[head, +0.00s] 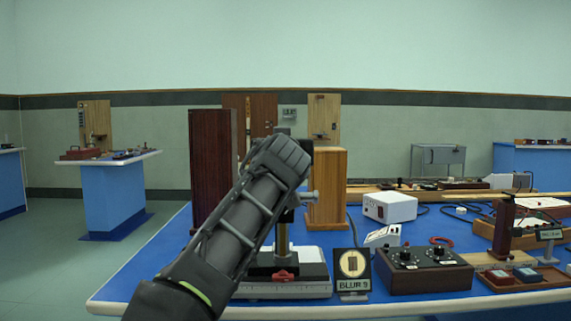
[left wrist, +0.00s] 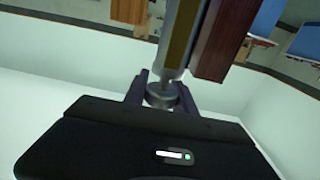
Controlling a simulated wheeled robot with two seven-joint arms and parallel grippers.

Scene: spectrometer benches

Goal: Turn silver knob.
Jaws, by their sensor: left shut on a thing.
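The silver knob (left wrist: 161,95) shows in the left wrist view on the side of an upright post (left wrist: 178,40). My left gripper (left wrist: 163,92) has one dark finger on each side of the knob and is shut on it. In the head view my left arm's end (head: 280,160) reaches to the stand and hides the gripped knob and the fingertips. A silver fitting (head: 308,196) sticks out to the right of the stand's brass-coloured post (head: 282,238). My right gripper is in neither view.
The stand's base (head: 290,286) has a red part on it. A "BLUR 9" sign (head: 352,272) and a dark box with black knobs (head: 424,270) stand to its right. Wooden blocks (head: 327,188) (head: 212,160) rise behind. The blue bench top (head: 150,270) is clear at left.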

